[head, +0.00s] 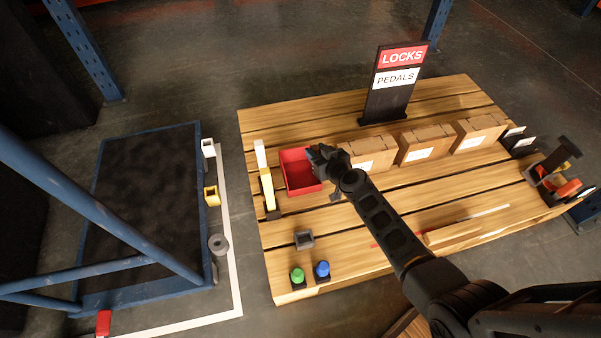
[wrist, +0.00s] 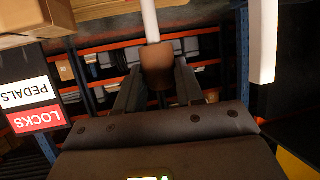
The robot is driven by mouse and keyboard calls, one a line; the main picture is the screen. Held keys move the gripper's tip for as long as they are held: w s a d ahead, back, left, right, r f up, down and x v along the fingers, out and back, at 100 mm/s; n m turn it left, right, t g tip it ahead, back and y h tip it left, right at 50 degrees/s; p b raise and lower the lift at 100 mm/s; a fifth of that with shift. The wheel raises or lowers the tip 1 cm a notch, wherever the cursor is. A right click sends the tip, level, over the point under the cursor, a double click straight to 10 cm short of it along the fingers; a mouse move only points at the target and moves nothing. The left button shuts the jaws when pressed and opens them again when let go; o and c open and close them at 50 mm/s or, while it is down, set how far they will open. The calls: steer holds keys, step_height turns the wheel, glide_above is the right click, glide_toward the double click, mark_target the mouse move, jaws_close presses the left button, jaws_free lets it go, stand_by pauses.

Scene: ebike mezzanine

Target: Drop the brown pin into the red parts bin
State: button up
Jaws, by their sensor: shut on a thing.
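The red parts bin (head: 296,184) sits on the wooden pallet top, left of the cardboard boxes, with its open top facing up. My gripper (head: 322,158) is at the bin's right side in the head view and overlaps its right edge. Its height above the bin is hard to tell. In the wrist view my gripper (wrist: 157,85) is shut on the brown pin (wrist: 157,62), which shows between the two fingers. A white rod shows directly beyond the pin; I cannot tell whether it is part of it. The pin cannot be made out in the head view.
A white and yellow upright piece (head: 264,176) stands close left of the bin. Cardboard boxes (head: 368,154) line up to its right, with a LOCKS/PEDALS sign (head: 396,80) behind. A grey holder (head: 304,240) and green (head: 297,275) and blue (head: 322,269) knobs are in front.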

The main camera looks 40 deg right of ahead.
steer(key=shift+w+d+r, duration=0.15)
steer(key=shift+w, duration=0.45)
steer(key=shift+w+d+r, duration=0.1)
steer(key=shift+w, duration=0.5)
steer(key=w+f+b, duration=0.4)
steer(key=f+b, duration=0.1)
steer(key=b, duration=0.1)
steer(key=shift+m+h, duration=0.3)
steer(key=o, duration=1.2)
steer(key=shift+s, duration=0.1)
steer(key=shift+c, duration=0.2)
steer(key=p+v, duration=0.3)
steer(key=v, duration=0.4)
steer(key=shift+s+r, duration=0.3)
steer(key=shift+a, duration=0.1)
